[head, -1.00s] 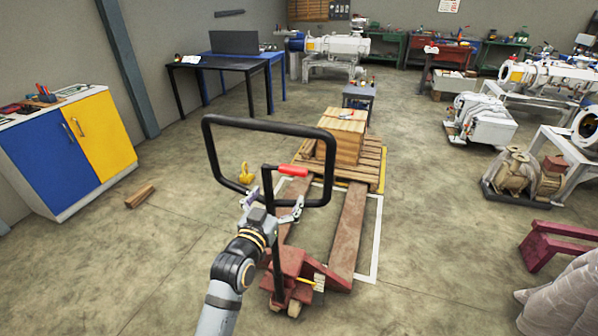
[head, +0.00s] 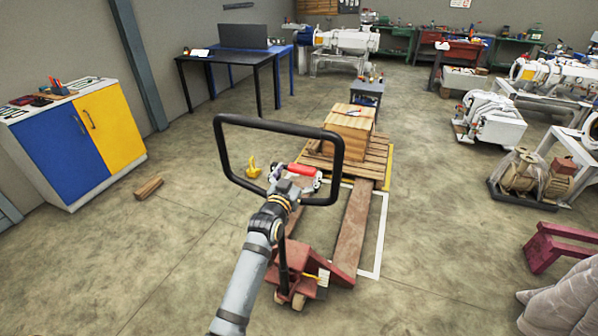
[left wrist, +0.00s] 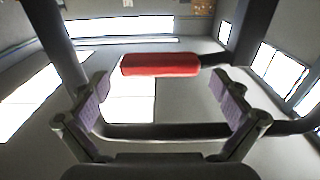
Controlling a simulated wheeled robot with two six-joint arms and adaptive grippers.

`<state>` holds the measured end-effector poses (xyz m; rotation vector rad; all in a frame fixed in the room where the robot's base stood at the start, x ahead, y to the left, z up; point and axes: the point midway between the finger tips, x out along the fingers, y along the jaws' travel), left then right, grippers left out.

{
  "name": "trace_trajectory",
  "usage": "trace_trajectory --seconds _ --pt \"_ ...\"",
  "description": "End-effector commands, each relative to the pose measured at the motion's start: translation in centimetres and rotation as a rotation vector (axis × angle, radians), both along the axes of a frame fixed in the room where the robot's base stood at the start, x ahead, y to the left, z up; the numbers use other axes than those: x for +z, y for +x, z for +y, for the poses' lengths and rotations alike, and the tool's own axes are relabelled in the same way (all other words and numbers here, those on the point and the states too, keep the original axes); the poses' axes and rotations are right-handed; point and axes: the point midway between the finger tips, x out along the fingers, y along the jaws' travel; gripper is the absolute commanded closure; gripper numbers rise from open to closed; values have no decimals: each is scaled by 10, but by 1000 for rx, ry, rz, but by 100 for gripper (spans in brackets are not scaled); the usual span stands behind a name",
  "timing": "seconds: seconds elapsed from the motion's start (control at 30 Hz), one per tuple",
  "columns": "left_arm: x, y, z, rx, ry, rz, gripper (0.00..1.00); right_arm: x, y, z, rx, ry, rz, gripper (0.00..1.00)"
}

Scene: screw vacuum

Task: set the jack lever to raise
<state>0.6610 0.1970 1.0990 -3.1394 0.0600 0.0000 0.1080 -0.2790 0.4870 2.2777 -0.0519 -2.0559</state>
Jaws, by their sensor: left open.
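The red jack lever (head: 302,171) sits inside the black handle loop (head: 335,165) of the red pallet jack (head: 305,262). In the left wrist view the lever's red grip (left wrist: 160,65) lies level, just beyond the fingertips and spanning much of the gap between them. My left gripper (head: 297,182) is open at the lever, with its two purple-padded fingers (left wrist: 165,95) on either side. Whether the pads touch the lever cannot be told. The lower mast is partly hidden behind my left arm. My right gripper is not in view.
The jack's forks run under a wooden pallet (head: 378,170) bearing a wooden crate (head: 345,140). A blue and yellow cabinet (head: 75,145) stands at left, with a wood block (head: 149,187) on the floor nearby. Pumps (head: 530,175) stand at right.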

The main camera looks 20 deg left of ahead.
Motion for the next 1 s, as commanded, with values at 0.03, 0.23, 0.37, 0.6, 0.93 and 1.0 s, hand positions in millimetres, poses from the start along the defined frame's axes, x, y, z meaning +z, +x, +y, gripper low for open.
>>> trace_trajectory --seconds 0.03,0.23,0.37,0.6,0.93,1.0 --pt "0 0 0 0 0 0 0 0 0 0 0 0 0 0" --pt "0 0 0 0 0 0 27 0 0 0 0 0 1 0" --pt "0 0 0 0 0 0 45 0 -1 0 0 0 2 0" --pt "1 0 0 0 0 -1 77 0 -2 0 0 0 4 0" --pt "-25 0 -3 0 254 -12 77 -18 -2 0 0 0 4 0" --pt "-28 0 -3 0 303 -14 77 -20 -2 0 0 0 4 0"
